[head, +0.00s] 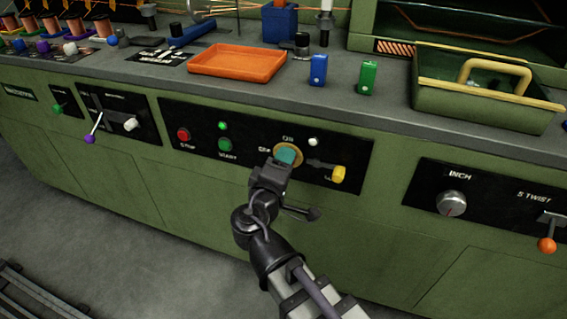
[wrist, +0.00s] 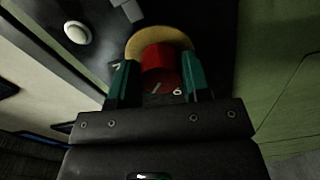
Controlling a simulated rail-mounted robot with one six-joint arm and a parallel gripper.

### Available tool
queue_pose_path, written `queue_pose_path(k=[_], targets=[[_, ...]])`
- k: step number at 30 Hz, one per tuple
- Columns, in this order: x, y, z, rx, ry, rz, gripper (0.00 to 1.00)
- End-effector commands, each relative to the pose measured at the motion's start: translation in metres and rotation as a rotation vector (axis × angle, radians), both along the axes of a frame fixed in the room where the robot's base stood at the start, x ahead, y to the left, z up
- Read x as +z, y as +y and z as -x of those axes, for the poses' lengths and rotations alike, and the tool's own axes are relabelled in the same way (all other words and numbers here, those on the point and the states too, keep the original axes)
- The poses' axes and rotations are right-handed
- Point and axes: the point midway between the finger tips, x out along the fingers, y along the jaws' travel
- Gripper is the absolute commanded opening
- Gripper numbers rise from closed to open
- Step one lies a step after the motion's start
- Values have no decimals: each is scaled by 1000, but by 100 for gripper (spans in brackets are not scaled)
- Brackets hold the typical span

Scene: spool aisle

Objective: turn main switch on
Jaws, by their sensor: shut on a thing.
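The main switch is a red knob (wrist: 158,62) on a yellow round plate (wrist: 160,35) in the wrist view. In the head view its yellow plate (head: 297,149) shows on the black middle panel, under an "ON" label, with a partly hidden label at its left. My gripper (head: 286,157) is at the switch, its teal fingers hiding the knob there. In the wrist view my gripper (wrist: 160,78) has one finger on each side of the knob and is shut on it. A pale mark shows on the knob's near face; which label it points to I cannot tell.
Left of the switch are a red button (head: 184,134), a green button (head: 225,144) and a lit green lamp (head: 222,126). A white lamp (head: 313,142) and a yellow-ended lever (head: 338,174) are close on the right. The orange tray (head: 237,64) lies on the ledge above.

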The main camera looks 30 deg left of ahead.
Motion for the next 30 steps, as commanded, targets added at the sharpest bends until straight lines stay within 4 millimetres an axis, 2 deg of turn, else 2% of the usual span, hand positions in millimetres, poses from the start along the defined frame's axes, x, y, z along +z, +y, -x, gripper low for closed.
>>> queue_pose_path(k=[18,30], targets=[[0,0,0,-1,128,-547,20],[0,0,0,-1,174,-748,20]])
